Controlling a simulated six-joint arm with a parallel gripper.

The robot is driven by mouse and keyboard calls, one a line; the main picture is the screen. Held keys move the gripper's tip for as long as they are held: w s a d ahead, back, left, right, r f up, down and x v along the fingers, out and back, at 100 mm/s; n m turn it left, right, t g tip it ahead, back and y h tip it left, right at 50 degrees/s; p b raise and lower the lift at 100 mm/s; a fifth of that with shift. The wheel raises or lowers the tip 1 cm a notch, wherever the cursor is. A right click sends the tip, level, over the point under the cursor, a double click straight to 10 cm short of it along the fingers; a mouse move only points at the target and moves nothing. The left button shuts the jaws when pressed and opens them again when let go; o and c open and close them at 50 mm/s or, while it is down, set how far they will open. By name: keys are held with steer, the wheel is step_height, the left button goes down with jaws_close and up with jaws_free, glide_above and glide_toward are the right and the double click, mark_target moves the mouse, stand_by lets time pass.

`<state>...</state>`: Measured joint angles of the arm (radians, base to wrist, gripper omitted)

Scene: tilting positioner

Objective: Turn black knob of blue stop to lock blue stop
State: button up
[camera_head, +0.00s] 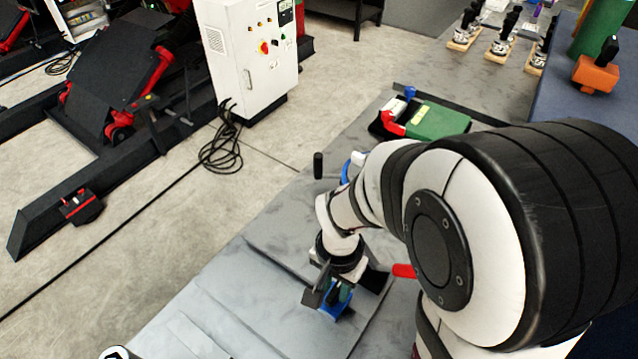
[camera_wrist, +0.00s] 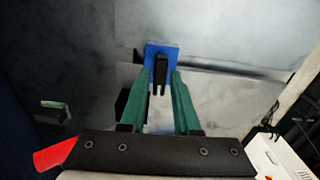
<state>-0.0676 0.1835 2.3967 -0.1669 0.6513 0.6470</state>
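The blue stop (camera_wrist: 177,49) is a small blue block on the grey metal plate, ahead of my gripper in the wrist view. Its black knob (camera_wrist: 161,66) is a narrow upright bar in that picture, in front of the blue block. My gripper (camera_wrist: 161,76) has two green fingers, spread apart on either side of the knob. Small gaps show between knob and fingers, so it looks open; whether the tips reach down around the knob is unclear. In the head view the blue stop (camera_head: 336,308) shows below my gripper (camera_head: 338,288), which mostly hides the knob.
The grey plate (camera_head: 265,300) is mostly bare around the stop. A red handle (camera_head: 404,270) is right of my gripper. A black upright cylinder (camera_head: 318,165) stands farther back. A green block (camera_head: 438,121) with red and blue parts lies behind. A white control cabinet (camera_head: 250,60) stands at the back.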

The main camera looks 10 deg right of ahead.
mark_target(335, 290)
jaws_close()
steer(key=shift+m, duration=0.3)
steer(key=shift+o, duration=2)
jaws_free()
steer(key=shift+r, duration=0.1)
step_height(335, 290, up, 16)
